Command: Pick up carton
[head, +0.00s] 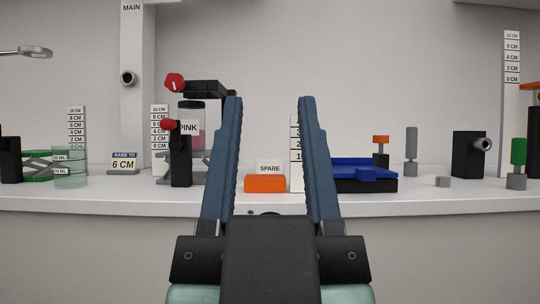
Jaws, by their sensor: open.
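My gripper (269,100) is in the foreground of the head view, open and empty, with its two long blue fingers pointing up and away. Between the fingers, farther off on the bench, sits a small low orange block (264,184). A white label reading SPARE (269,168) stands at its back. The block is the most box-like small thing in view, but I cannot tell whether it is the carton. No object is marked as a carton. The fingers hide parts of the bench to either side of the block.
The white bench (430,198) has bare room along its front edge. Right are a blue-topped platform (362,174), a black block (468,155) and several grey posts.

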